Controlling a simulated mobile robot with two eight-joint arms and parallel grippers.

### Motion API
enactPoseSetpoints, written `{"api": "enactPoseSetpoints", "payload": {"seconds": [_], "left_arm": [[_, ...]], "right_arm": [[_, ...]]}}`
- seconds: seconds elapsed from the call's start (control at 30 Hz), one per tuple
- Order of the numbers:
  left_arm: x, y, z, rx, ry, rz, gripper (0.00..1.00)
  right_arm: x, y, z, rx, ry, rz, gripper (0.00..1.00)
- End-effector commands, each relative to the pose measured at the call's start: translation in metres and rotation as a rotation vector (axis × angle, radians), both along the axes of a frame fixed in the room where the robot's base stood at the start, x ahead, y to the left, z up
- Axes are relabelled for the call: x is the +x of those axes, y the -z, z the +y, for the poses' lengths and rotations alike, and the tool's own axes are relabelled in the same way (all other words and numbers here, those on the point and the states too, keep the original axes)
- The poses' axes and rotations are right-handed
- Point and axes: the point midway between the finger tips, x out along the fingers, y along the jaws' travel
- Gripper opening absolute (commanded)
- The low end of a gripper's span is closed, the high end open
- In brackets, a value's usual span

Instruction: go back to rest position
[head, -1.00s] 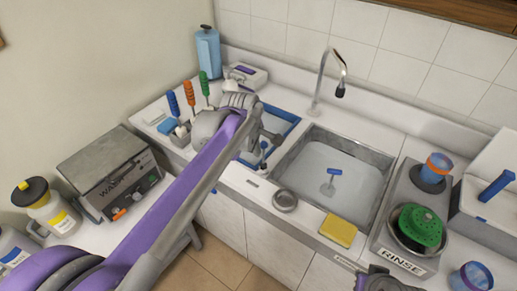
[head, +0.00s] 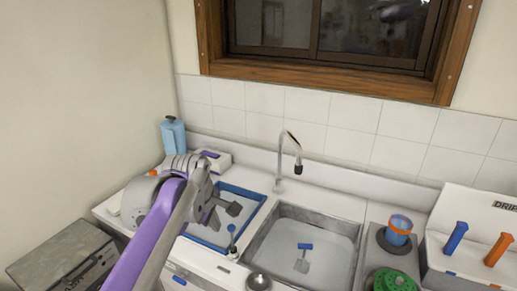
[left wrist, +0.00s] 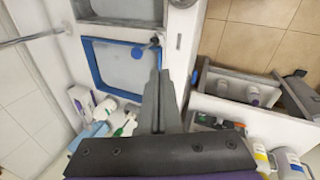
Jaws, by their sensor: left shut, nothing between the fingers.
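My left gripper (head: 232,208) reaches in from the left in the head view, with its purple arm behind it. Its fingers are shut and empty, and it appears over the blue-rimmed tray (head: 262,198) left of the sink. In the left wrist view its closed fingers (left wrist: 163,88) point toward the same blue-rimmed tray (left wrist: 88,72), hiding part of the area around it. My right gripper is not in view.
A blue bottle (head: 174,136) stands at the back left. A green strainer (head: 392,281) and a rack with blue and orange handles (head: 498,250) are at the right.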

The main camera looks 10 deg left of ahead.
Motion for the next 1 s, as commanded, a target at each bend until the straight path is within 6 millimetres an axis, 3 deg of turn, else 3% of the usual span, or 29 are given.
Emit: {"api": "enactPoseSetpoints", "payload": {"seconds": [0.17, 0.4, 0.53, 0.7, 1.0], "left_arm": [[-0.050, 0.032, 0.004, 0.125, 0.273, -0.045, 0.00], [-0.149, 0.114, 0.010, 0.406, 0.826, -0.120, 0.00], [-0.188, 0.153, 0.013, 0.530, 1.050, -0.141, 0.00], [-0.212, 0.180, 0.014, 0.614, 1.200, -0.151, 0.00], [-0.213, 0.182, 0.014, 0.621, 1.213, -0.152, 0.00]], "right_arm": [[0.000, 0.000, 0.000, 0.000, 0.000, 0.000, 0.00], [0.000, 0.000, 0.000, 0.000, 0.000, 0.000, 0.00], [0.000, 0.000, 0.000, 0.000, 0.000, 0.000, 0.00], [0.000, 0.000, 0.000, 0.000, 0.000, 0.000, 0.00], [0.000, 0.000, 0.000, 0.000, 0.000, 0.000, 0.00]]}}
